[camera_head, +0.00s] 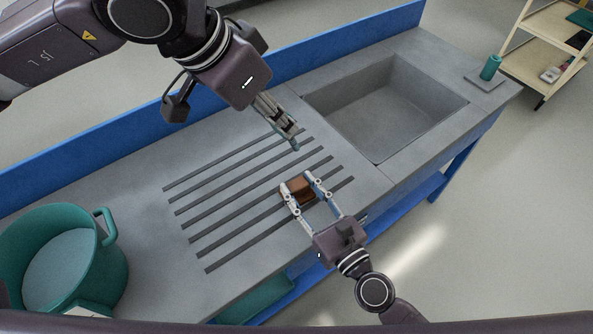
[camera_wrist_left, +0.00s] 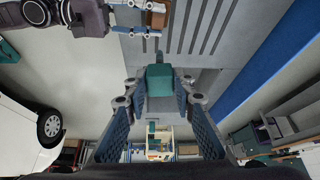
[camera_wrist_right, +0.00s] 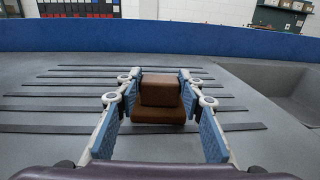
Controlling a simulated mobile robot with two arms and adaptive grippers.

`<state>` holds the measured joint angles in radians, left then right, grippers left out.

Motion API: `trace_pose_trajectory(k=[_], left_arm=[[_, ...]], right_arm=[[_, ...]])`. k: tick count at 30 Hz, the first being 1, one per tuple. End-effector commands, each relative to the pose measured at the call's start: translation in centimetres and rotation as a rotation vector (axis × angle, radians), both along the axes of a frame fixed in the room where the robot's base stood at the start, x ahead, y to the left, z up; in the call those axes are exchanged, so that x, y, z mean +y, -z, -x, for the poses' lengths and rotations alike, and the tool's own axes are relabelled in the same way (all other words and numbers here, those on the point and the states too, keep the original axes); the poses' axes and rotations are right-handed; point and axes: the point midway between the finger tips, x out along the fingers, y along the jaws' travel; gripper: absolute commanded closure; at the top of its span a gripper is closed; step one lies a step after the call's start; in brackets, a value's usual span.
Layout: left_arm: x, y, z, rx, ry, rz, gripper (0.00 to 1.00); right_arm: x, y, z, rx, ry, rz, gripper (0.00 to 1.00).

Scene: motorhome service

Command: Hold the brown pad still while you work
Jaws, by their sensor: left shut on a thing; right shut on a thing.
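The brown pad (camera_head: 302,189) is on the ribbed grey drainboard, between the two fingers of my right gripper (camera_head: 303,182). The right wrist view shows the brown pad (camera_wrist_right: 160,92) as a narrower block above a wider base, with a finger along each side. My right gripper is shut on it. My left gripper (camera_head: 282,122) is above the ribs, up and slightly left of the pad, apart from it. It is shut on a small teal block with a short grey tip; the teal block (camera_wrist_left: 160,80) shows between its fingers in the left wrist view.
The grey counter has dark raised ribs and a sunken sink (camera_head: 385,105) at the upper right. A teal pot (camera_head: 105,270) stands at the lower left. A blue splashback (camera_head: 130,140) runs along the far edge.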

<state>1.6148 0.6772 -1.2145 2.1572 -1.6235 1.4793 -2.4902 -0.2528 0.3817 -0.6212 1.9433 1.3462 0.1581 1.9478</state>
Motion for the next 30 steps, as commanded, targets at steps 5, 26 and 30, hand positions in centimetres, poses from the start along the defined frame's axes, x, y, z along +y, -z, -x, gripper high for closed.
trace_pose_trajectory(k=[5, 26, 30], left_arm=[[0.0, 1.9, -0.1, 0.058, -0.154, -0.062, 1.00], [1.1, 8.1, 0.3, 0.306, -0.681, -0.171, 1.00], [1.1, 9.5, 0.3, 0.305, -0.679, -0.170, 1.00]], right_arm=[[0.0, 0.0, 0.0, 0.000, 0.000, 0.000, 0.89], [0.0, 0.1, 0.0, 0.001, 0.000, 0.000, 0.89], [0.0, 0.1, 0.0, 0.001, -0.001, 0.000, 0.89]])
